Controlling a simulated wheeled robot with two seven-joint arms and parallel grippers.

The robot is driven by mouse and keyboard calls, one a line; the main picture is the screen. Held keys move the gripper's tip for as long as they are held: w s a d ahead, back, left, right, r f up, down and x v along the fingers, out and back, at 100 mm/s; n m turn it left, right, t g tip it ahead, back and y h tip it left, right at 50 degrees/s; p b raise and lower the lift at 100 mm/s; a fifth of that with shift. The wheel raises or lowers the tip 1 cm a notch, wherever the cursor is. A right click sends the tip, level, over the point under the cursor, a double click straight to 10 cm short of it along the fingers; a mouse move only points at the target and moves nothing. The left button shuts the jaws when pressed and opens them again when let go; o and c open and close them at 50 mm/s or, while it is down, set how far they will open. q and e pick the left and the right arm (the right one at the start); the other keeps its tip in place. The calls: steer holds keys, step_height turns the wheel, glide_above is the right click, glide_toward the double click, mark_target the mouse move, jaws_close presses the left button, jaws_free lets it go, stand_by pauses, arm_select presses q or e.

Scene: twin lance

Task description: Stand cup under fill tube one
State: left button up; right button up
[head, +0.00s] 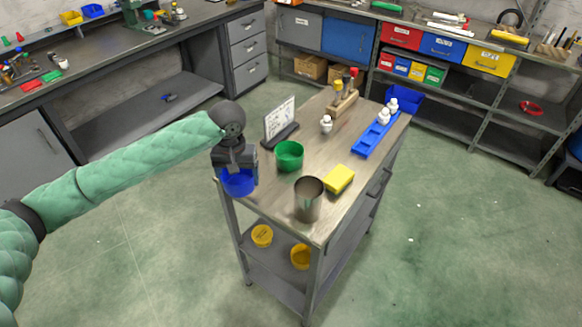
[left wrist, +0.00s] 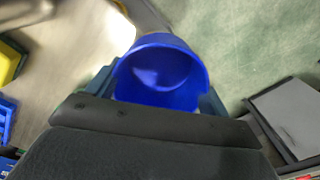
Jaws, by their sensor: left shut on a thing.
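My left gripper (head: 238,170) is shut on a blue cup (head: 238,184) at the near left corner of the steel-topped cart. The cup looks roughly upright; I cannot tell if it touches the cart top. In the left wrist view the blue cup (left wrist: 160,75) sits between the fingers, its open mouth showing and its inside looking empty. A green cup (head: 289,155) stands on the cart to the right of the gripper. I cannot make out a fill tube for certain in either view. My right gripper is not in view.
On the cart top (head: 270,197) are a metal beaker (head: 308,202), a yellow sponge (head: 339,179), a white sign (head: 279,118), a wooden rack (head: 343,102) and a blue tray (head: 376,137) with white bottles. Yellow tubs (head: 262,236) are on its lower shelf.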

arm_select(q)
step_height(320, 180, up, 5)
steer(key=m, duration=0.2)
glide_above(266, 180)
step_height(266, 180, down, 5)
steer(key=shift+w+f+p, duration=0.1)
steer(key=shift+f+p, duration=0.05)
steer(key=shift+p, duration=0.85)
steer(key=shift+a+f+p, duration=0.1)
steer(key=shift+f+p, duration=0.5)
steer(key=shift+f, duration=1.65)
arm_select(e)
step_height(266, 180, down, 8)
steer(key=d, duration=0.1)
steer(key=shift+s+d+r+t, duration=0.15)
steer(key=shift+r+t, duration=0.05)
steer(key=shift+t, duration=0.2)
arm_select(q)
steer(key=o, duration=0.9)
steer(key=shift+f, duration=0.1)
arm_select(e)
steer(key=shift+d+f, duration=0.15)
arm_select(q)
steer(key=shift+o, duration=0.2)
